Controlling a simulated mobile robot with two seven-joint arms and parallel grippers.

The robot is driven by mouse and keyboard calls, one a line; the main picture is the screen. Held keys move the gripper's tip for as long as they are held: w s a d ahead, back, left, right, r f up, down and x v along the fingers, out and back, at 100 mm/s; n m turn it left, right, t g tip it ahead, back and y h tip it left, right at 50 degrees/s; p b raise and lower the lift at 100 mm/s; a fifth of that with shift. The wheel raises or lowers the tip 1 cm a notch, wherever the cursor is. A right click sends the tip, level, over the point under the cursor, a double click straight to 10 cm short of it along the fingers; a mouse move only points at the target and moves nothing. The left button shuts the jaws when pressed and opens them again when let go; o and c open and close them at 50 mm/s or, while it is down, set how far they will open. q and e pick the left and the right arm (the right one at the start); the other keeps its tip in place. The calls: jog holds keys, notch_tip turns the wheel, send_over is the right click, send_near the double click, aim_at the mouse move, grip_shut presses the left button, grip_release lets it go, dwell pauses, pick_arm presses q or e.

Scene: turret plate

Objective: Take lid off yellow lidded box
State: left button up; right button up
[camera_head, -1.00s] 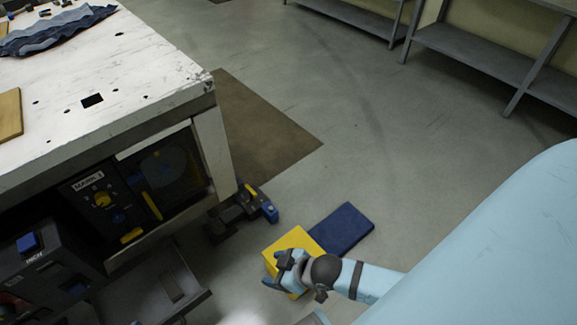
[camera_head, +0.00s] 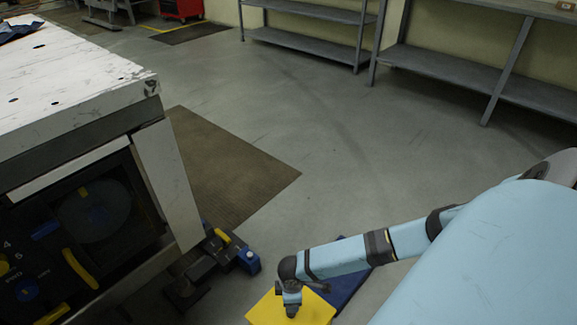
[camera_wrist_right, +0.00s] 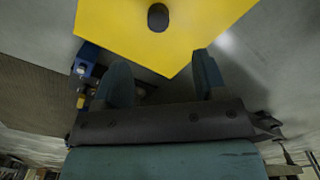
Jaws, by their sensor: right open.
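The yellow lidded box (camera_head: 318,310) is on the floor at the bottom of the head view, cut off by the frame edge. Its flat yellow top (camera_wrist_right: 205,22) fills the upper middle of the right wrist view, with a dark rounded knob (camera_wrist_right: 158,17) on it. My right gripper (camera_head: 291,300) is over the box in the head view and hides part of its top. In the right wrist view its two fingers (camera_wrist_right: 160,72) are spread with nothing between them, and the knob is beyond the tips. My left gripper is in neither view.
A dark blue flat item (camera_head: 345,287) lies beside the box, partly behind my right arm. A white-topped workbench (camera_head: 75,105) stands at left, with a dark, blue-tipped device (camera_head: 215,262) by its foot. Grey shelves (camera_head: 310,50) line the back wall. The middle floor is clear.

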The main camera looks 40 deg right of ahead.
notch_tip(320, 180, down, 5)
jog(key=shift+f+b, duration=0.2)
jog(key=shift+b, duration=0.75)
notch_tip(320, 180, down, 4)
jog(key=b, duration=0.3)
jog(key=shift+w+f, duration=0.1)
jog(key=shift+f, duration=0.15)
jog(key=shift+f+b, duration=0.25)
jog(key=shift+b, duration=0.05)
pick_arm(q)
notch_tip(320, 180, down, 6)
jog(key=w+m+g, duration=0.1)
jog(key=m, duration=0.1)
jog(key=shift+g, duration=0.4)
pick_arm(e)
jog(key=shift+c, duration=0.4)
jog(key=c, duration=1.1)
